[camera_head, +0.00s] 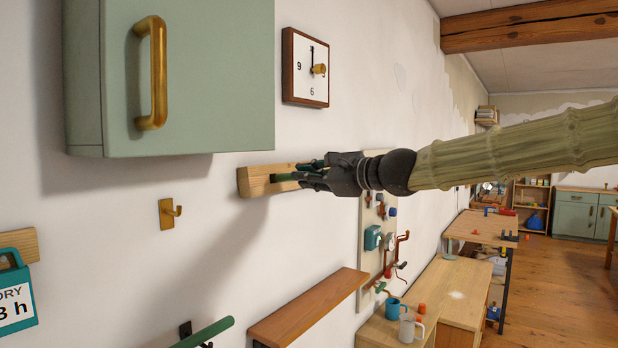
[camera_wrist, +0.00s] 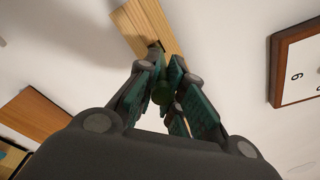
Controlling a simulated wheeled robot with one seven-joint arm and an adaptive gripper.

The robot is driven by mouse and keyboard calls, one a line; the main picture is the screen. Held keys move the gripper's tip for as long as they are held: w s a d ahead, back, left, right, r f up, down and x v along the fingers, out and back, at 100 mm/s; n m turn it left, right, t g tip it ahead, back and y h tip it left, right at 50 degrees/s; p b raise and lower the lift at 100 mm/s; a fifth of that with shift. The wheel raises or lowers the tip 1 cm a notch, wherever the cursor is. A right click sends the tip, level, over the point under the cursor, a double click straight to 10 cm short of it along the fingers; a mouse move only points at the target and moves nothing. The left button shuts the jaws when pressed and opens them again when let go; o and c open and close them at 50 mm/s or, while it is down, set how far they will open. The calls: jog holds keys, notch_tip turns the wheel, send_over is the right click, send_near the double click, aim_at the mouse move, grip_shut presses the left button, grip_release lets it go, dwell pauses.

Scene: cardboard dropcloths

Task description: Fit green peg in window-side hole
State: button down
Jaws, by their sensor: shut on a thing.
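My gripper (camera_head: 312,176) reaches in from the right and is shut on the green peg (camera_head: 286,177), in front of the wooden board on the wall (camera_head: 256,182). In the wrist view the peg shows nearly end-on as a dark green round (camera_wrist: 161,92) between the teal finger pads. The board also shows in the wrist view (camera_wrist: 143,22), running up and left from the fingers. A small dark spot sits on the board just above the fingers. I cannot tell whether the peg's far end touches or enters a hole. My fingers cover the board's right part in the head view.
A green cabinet (camera_head: 190,80) with a brass handle hangs above left. A clock (camera_head: 306,68) hangs above. A wooden shelf (camera_head: 308,305) and a pegboard with fittings (camera_head: 372,240) are below.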

jog(key=shift+b+x, duration=0.9)
jog(key=shift+x, duration=1.5)
jog(key=c, duration=1.6)
grip_release()
jog(key=shift+s+a+f, duration=0.1)
jog(key=v, duration=1.2)
